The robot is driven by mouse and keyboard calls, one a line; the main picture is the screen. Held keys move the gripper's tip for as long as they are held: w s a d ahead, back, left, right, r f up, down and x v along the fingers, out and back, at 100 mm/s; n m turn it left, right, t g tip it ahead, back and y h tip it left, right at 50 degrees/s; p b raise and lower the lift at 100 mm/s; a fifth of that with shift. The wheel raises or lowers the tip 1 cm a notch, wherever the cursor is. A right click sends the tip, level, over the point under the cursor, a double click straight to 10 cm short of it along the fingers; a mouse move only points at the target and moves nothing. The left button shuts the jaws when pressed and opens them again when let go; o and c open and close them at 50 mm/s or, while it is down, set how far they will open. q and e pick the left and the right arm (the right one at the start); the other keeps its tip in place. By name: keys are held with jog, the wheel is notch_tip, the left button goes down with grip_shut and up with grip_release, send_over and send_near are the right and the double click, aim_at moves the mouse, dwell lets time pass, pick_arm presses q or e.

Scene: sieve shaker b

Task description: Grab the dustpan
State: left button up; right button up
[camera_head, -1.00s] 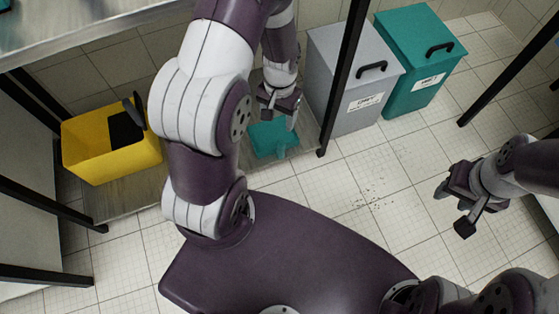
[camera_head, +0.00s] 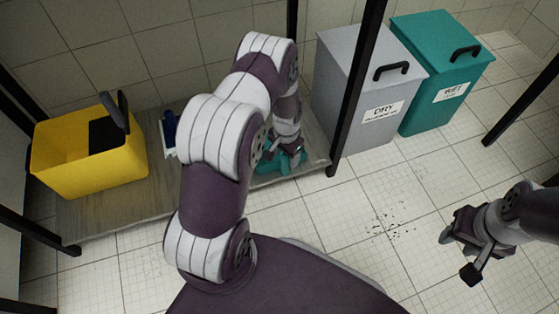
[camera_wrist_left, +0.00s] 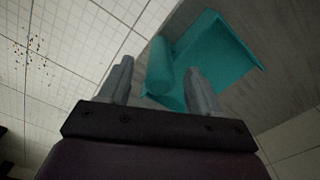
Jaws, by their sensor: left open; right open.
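The teal dustpan (camera_head: 266,164) lies on the low shelf board, partly hidden by my left arm and gripper in the head view. In the left wrist view the dustpan (camera_wrist_left: 222,48) fills the upper right, and its rounded handle (camera_wrist_left: 160,68) appears between my left fingers. My left gripper (camera_head: 286,160) is at the dustpan's handle side; in the wrist view the gripper (camera_wrist_left: 158,76) is open. I cannot tell whether its fingers touch the handle. My right gripper (camera_head: 458,257) is open and empty above the floor at the right.
A yellow bin (camera_head: 85,160) and a blue-and-white item (camera_head: 169,133) stand on the low shelf (camera_head: 130,205). Dark debris (camera_head: 390,225) lies on the tiled floor.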

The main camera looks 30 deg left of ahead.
pick_arm(q)
notch_tip(320, 180, down, 3)
jog(key=shift+r, duration=0.35)
grip_shut()
